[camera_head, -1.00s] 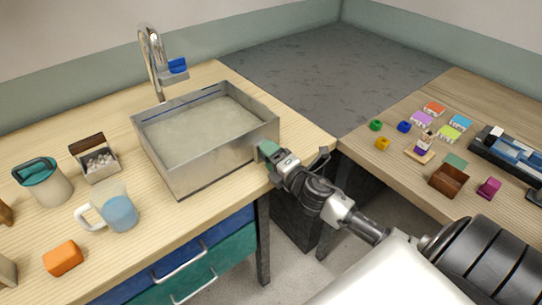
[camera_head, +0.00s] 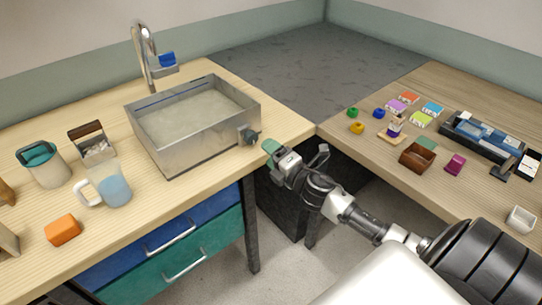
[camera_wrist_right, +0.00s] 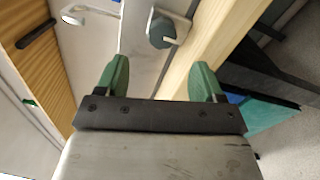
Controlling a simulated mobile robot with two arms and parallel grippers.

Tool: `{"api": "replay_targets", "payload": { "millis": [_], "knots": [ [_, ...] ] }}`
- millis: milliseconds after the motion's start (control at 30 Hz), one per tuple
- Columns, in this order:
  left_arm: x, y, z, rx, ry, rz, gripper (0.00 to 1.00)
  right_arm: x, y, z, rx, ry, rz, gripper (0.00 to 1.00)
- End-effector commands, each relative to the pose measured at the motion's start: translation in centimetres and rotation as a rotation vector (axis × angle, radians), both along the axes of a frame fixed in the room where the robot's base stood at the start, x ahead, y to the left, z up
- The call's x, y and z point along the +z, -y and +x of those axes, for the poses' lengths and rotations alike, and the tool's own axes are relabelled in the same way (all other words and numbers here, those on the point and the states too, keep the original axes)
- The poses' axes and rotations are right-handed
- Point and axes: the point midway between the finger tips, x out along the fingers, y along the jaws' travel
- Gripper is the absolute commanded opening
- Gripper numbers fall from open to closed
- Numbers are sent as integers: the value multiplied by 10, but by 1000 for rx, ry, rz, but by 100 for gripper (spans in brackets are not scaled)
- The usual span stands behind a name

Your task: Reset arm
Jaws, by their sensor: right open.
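My right arm comes in from the lower right in the head view. Its gripper (camera_head: 268,148) is just off the right front corner of the metal sink (camera_head: 195,150). In the right wrist view the two green fingers (camera_wrist_right: 157,80) stand wide apart with nothing between them. A dark round knob on a light plate (camera_wrist_right: 162,31) is ahead of the fingers, apart from them; it also shows on the sink's side in the head view (camera_head: 250,134). My left gripper is not in view.
A faucet (camera_head: 147,55) stands behind the sink. A mug (camera_head: 110,187), a teal-lidded container (camera_head: 43,163) and an orange block (camera_head: 62,229) are on the left counter. The right counter holds a brown box (camera_head: 417,158) and several small coloured items. Drawers (camera_head: 170,240) are below the sink.

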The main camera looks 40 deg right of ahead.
Motion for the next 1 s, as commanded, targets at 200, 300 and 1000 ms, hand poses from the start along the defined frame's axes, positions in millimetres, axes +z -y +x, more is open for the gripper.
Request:
{"api": "replay_targets", "payload": {
  "millis": [200,300,1000],
  "knots": [
    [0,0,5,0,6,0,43,1,0,1,1,3,0,68],
    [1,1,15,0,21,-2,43,2,0,1,0,3,0,68],
    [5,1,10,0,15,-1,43,-273,19,-96,-368,-566,600,68]
  ]
}}
